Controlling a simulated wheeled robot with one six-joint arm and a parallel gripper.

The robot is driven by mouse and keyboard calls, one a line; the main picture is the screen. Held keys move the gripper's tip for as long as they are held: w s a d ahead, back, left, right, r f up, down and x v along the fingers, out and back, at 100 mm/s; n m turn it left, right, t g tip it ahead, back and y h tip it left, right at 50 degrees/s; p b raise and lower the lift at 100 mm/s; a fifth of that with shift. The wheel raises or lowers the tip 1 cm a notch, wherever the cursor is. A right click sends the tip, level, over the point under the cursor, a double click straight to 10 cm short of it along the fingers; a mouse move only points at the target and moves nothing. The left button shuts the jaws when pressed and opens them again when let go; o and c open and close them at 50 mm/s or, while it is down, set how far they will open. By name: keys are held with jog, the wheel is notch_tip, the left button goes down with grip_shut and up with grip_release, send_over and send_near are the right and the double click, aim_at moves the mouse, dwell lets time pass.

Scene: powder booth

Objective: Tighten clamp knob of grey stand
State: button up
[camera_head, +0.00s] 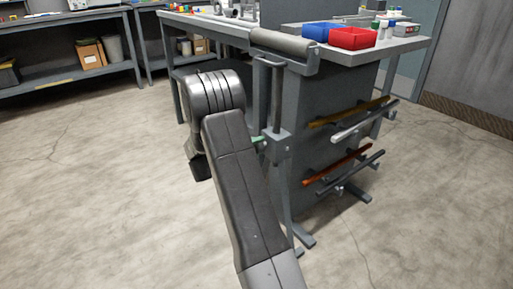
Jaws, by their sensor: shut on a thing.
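The grey stand (277,95) is upright at the near end of the workbench, with a wide grey roller (284,43) on top. Its clamp block (278,147) sits partway up the post. My arm reaches in front from below and bends back down at the left. My gripper (258,140) is mostly hidden behind my forearm. Only a small greenish part shows between the forearm and the left side of the block. My gripper is shut at the clamp knob there; the knob itself is hidden or too small to make out.
A workbench (412,45) behind holds a blue bin (320,32), a red bin (352,38) and small bottles. Several coloured bars (350,130) stick out on a rack right of the stand. Shelves (60,80) stand at back left. The floor at left and right is clear.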

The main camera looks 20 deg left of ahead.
jog(key=o, duration=1)
jog(key=shift+c, duration=0.2)
jog(key=p+v, duration=0.4)
jog(key=v, duration=1)
jog(key=shift+w+d, duration=0.15)
jog(key=b+x, duration=0.4)
jog(key=x, duration=0.9)
jog(key=shift+w+d, duration=0.15)
jog(key=shift+w, duration=0.15)
